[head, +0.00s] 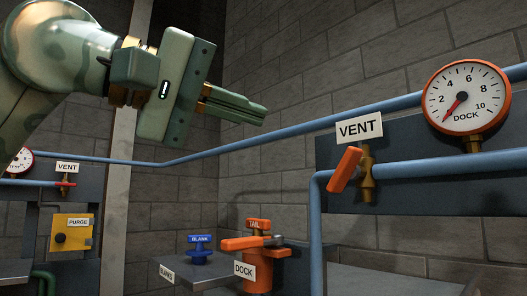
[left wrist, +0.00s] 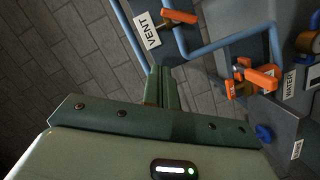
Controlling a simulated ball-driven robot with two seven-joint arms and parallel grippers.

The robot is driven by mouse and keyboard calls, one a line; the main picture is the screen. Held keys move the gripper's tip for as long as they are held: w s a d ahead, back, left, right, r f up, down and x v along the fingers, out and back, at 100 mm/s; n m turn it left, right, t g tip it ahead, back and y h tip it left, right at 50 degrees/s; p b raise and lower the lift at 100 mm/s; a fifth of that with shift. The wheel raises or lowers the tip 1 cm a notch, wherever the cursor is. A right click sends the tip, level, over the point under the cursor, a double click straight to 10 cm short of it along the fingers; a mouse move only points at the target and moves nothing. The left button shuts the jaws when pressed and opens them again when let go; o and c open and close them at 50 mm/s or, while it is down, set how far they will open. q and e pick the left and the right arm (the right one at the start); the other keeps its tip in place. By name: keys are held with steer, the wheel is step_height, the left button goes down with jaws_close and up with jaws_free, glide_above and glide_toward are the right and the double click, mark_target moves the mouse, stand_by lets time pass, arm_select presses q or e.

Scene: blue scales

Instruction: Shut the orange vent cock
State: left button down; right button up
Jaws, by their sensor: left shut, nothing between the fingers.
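The orange vent cock (head: 345,169) has a flat orange lever on a brass body (head: 367,178), on the upper blue pipe at the right. A white VENT label (head: 359,128) is above it. The lever slants from upper right to lower left in the head view. The lever also shows at the top of the left wrist view (left wrist: 180,17), beside its label. My left gripper (head: 263,112) is shut and empty, up and left of the cock and apart from it. Its closed fingers show in the left wrist view (left wrist: 160,75). My right gripper is out of view.
A round DOCK gauge (head: 467,97) with its red needle pointing lower left is right of the cock. Below are an orange DOCK fitting (head: 258,272) and a blue BLANK knob (head: 199,250). Another VENT valve with a red handle (head: 65,184) is far left.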

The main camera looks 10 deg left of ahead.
mark_target(346, 171)
arm_select(q)
steer(key=w+d+f+p, duration=0.2)
steer(key=w+d+f, duration=0.1)
steer(key=d, duration=0.6)
steer(key=shift+w+d+f, duration=0.15)
steer(key=shift+w+f, duration=0.2)
steer(key=shift+w, duration=0.55)
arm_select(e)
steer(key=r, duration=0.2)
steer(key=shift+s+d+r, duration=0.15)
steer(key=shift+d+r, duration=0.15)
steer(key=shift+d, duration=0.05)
arm_select(q)
steer(key=shift+d, duration=0.1)
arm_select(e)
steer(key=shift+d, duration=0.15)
arm_select(q)
steer(key=shift+s+r+m+p, duration=0.1)
steer(key=shift+s+m+p, duration=0.05)
steer(key=shift+m+p, duration=0.3)
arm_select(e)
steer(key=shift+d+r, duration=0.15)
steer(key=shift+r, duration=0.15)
